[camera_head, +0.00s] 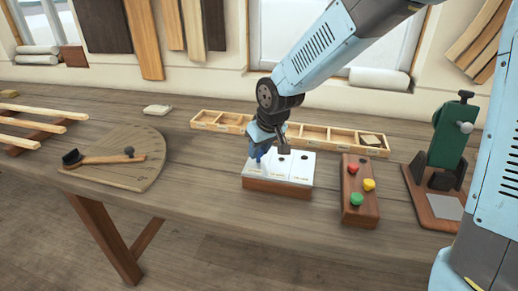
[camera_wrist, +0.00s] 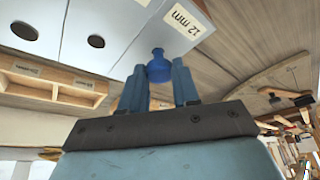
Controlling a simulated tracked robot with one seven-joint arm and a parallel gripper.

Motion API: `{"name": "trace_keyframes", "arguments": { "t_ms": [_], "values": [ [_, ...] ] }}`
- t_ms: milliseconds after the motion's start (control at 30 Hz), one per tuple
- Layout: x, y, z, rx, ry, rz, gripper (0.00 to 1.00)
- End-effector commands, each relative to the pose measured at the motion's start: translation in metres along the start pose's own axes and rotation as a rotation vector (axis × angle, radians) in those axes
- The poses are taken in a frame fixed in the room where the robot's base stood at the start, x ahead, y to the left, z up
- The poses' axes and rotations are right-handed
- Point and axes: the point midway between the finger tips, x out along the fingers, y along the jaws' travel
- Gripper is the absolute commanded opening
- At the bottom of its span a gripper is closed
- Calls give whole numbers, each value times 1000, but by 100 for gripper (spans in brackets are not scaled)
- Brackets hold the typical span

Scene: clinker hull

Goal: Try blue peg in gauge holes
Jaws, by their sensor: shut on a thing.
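The hole gauge (camera_head: 298,168) is a white plate on a brown wooden base, near the middle of the bench. My gripper (camera_head: 259,153) is over its left part, pointing down. In the wrist view, the blue fingers (camera_wrist: 160,85) are shut on the blue peg (camera_wrist: 159,66), with its round knob towards the plate. The peg is at the plate section labelled "12 mm" (camera_wrist: 185,18). Two dark open holes (camera_wrist: 96,41) show in the neighbouring sections. The 12 mm hole itself is hidden; I cannot tell whether the peg's tip is in it.
A brown rack (camera_head: 358,215) with red, yellow and green knobs stands right of the gauge. A long compartment tray (camera_head: 225,121) lies behind it. A green clamp-like stand (camera_head: 447,135) is at the far right.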

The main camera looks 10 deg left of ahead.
Motion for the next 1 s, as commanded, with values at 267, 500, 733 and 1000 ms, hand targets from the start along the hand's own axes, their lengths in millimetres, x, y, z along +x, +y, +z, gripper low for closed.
{"name": "trace_keyframes", "arguments": {
  "t_ms": [267, 500, 733, 1000],
  "values": [
    [-7, 1, -4, 0, 3, 1, 3],
    [-18, 0, -8, 1, 2, 1, 3],
    [-28, 0, -12, 0, 2, 1, 3],
    [-40, 1, -17, 1, 2, 1, 3]
  ]
}}
